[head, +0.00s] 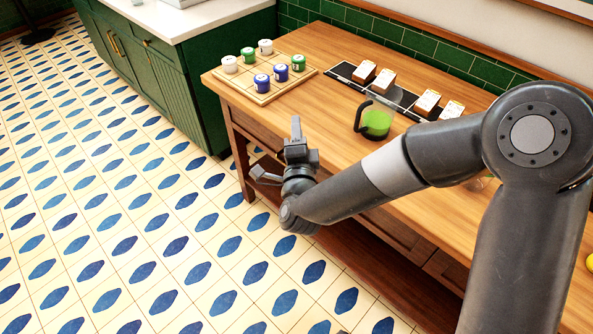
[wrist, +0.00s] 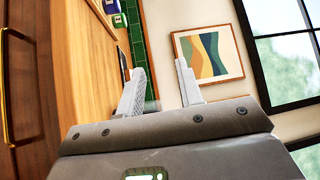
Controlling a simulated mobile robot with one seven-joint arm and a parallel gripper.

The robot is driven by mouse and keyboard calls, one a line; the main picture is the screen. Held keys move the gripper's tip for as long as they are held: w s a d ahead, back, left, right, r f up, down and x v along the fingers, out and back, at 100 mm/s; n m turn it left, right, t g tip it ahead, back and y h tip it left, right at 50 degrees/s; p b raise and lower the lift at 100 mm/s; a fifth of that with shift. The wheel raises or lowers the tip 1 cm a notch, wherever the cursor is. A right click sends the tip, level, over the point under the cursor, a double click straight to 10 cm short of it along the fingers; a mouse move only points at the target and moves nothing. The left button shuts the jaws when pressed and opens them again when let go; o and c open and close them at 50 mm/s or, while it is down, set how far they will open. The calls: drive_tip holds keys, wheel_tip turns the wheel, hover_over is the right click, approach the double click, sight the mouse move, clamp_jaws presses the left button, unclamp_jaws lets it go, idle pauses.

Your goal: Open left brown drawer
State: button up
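The wooden table (head: 330,70) has brown drawer fronts under its top. The left brown drawer (head: 255,130) shows at the table's left end in the head view, partly hidden behind my gripper (head: 278,152). A brown drawer front (wrist: 32,130) with a brass handle (wrist: 5,85) fills the left of the wrist view, and I cannot tell for sure which drawer it is. My gripper is open and empty, in front of the table's front side. Its fingers (wrist: 160,75) also show in the wrist view, apart, with the handle well to their left.
A wooden board (head: 264,95) with several small jars sits on the table's left end. A green cabinet (head: 160,75) is at the left. The tiled floor (head: 110,230) is clear.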

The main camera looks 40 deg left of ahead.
wheel_tip(320, 180, down, 29)
drive_tip(key=x, duration=1.1)
drive_tip(key=shift+r, duration=0.15)
clamp_jaws()
